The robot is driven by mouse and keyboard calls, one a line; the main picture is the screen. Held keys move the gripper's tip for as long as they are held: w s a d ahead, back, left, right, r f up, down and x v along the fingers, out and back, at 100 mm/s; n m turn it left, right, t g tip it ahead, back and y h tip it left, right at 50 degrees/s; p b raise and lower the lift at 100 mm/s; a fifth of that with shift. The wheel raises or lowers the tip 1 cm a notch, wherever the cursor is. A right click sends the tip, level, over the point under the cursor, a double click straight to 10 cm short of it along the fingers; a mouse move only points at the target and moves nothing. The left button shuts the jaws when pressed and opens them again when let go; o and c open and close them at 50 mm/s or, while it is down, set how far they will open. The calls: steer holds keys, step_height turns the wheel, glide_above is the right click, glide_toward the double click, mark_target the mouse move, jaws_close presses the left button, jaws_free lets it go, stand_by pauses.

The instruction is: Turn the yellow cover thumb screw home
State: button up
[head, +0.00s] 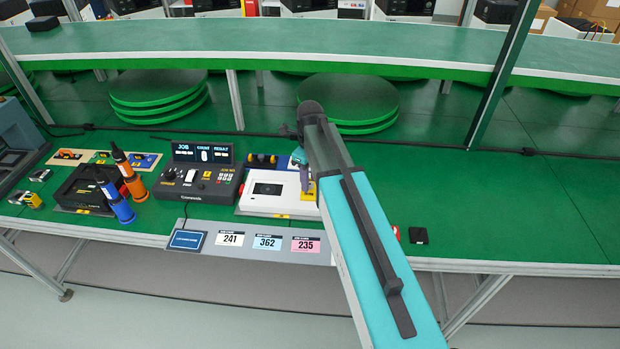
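A white device (262,206) with a dark window lies on the green bench near the middle. A small yellow part (308,191) shows at its right end, beside my arm. I cannot tell whether this is the cover thumb screw. My gripper (304,184) points down at the right end of the device, close to or touching the yellow part. My own arm covers much of that area. The fingertips are too small and too hidden to show whether they are apart or closed.
Left of the device stands a dark control box (203,185) with a display. Further left are an orange driver (135,184), a blue driver (119,205) and a black fixture (82,195). Number cards (267,242) lie in front. A black block (418,235) lies right; the bench beyond it is clear.

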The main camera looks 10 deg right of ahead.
steer(key=shift+r, duration=0.15)
step_height(320, 180, up, 14)
steer(key=b, duration=0.2)
steer(key=shift+f+b, duration=0.25)
steer(key=shift+b, duration=0.1)
stand_by(0.4)
stand_by(0.5)
